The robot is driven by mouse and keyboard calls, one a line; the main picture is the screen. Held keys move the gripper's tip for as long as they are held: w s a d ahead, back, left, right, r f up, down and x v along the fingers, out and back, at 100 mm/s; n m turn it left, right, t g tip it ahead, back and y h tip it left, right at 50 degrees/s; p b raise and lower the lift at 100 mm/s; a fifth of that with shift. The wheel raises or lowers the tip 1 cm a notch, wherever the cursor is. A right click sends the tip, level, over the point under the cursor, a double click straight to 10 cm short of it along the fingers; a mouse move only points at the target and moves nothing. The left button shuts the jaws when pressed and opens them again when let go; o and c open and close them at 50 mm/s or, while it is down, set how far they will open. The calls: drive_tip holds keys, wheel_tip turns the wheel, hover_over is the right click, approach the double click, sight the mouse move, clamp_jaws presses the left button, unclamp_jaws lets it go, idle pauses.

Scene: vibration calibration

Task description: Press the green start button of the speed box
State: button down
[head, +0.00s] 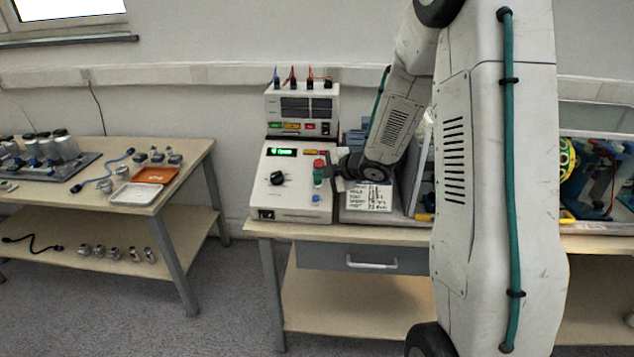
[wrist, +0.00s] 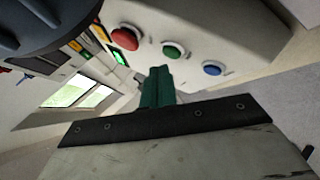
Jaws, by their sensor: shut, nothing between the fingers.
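The speed box (head: 262,190) is a pale console on the bench, with a lit green display (head: 282,152) and a black knob (head: 278,178). In the wrist view the green start button (wrist: 173,48) sits between a red button (wrist: 125,38) and a blue button (wrist: 212,69). My gripper (wrist: 158,72), with dark green fingers, is shut and empty. Its tips appear just short of the green button, slightly to its left in the picture; a gap seems to show between them. In the head view the gripper reaches the box's right side, and the fingers cannot be told clearly from the button.
A power unit (head: 302,103) with several plugged leads stands behind the box. A labelled sheet (head: 369,197) lies to its right. A left table (head: 140,205) holds an orange tray (head: 155,175), a white tray (head: 135,194) and cables. My arm hides part of the bench.

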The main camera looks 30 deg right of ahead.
drive_tip(key=shift+f, duration=0.15)
drive_tip(key=shift+w+d+f, duration=0.1)
drive_tip(key=shift+d+f, duration=0.05)
drive_tip(key=shift+f, duration=0.1)
drive_tip(key=shift+w+f, duration=0.1)
drive_tip(key=shift+f, duration=0.25)
idle(0.9)
drive_tip(key=shift+r, duration=0.1)
drive_tip(key=shift+s+r, duration=0.25)
drive_tip(key=shift+r, duration=0.4)
drive_tip(key=r, duration=0.1)
drive_tip(key=s+a+r, duration=0.1)
drive_tip(key=r, duration=0.2)
drive_tip(key=shift+s+a+r, duration=0.25)
drive_tip(key=shift+s, duration=0.15)
idle(0.9)
